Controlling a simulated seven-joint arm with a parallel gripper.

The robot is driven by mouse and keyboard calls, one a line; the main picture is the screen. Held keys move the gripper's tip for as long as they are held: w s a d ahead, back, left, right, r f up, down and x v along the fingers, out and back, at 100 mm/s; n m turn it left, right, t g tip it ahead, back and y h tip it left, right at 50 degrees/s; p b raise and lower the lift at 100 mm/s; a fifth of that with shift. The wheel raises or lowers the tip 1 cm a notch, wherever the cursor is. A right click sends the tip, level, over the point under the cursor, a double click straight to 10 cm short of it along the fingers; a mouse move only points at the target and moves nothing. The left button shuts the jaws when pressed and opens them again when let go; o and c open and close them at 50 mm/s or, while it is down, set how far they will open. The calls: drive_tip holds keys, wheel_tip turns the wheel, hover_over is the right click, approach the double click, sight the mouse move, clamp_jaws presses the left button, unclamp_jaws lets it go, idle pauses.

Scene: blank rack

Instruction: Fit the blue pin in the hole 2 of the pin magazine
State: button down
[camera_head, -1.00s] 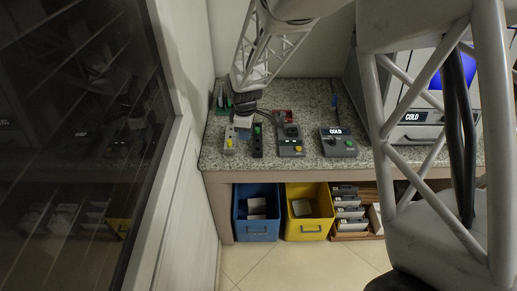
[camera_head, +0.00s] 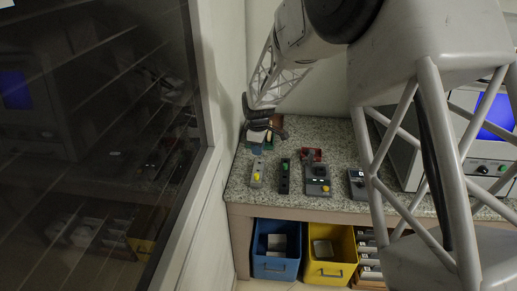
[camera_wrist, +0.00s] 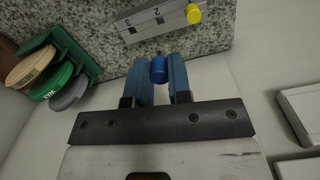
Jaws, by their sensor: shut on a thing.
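The blue pin (camera_wrist: 158,70) is held between the two blue fingers of my gripper (camera_wrist: 159,74) in the wrist view. The pin magazine (camera_wrist: 152,20) is a grey block with the numbers 2 and 3 showing and a yellow pin (camera_wrist: 193,14) at one end. The held pin is apart from the magazine, beside its number 2 and 3 part in that view. In the head view my gripper (camera_head: 257,149) is over the back left of the counter, close behind the magazine (camera_head: 257,174). The pin is too small to tell there, and the holes cannot be made out.
A green rack (camera_wrist: 75,50) with labelled discs stands left in the wrist view. Right of the magazine are a black block (camera_head: 284,178) and a grey box (camera_head: 317,181). A wall borders the counter (camera_head: 240,190) on the left. Blue (camera_head: 275,264) and yellow (camera_head: 330,268) bins stand below.

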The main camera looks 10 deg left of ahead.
drive_tip(key=shift+f, duration=0.1)
hover_over(258, 165)
drive_tip(key=s, duration=0.3)
drive_tip(key=shift+d+f, duration=0.2)
drive_tip(key=shift+f, duration=2.55)
drive_tip(key=shift+f, duration=1.6)
drive_tip(key=c, duration=1)
unclamp_jaws()
drive_tip(key=shift+o, duration=0.2)
drive_tip(key=shift+r, duration=3.9)
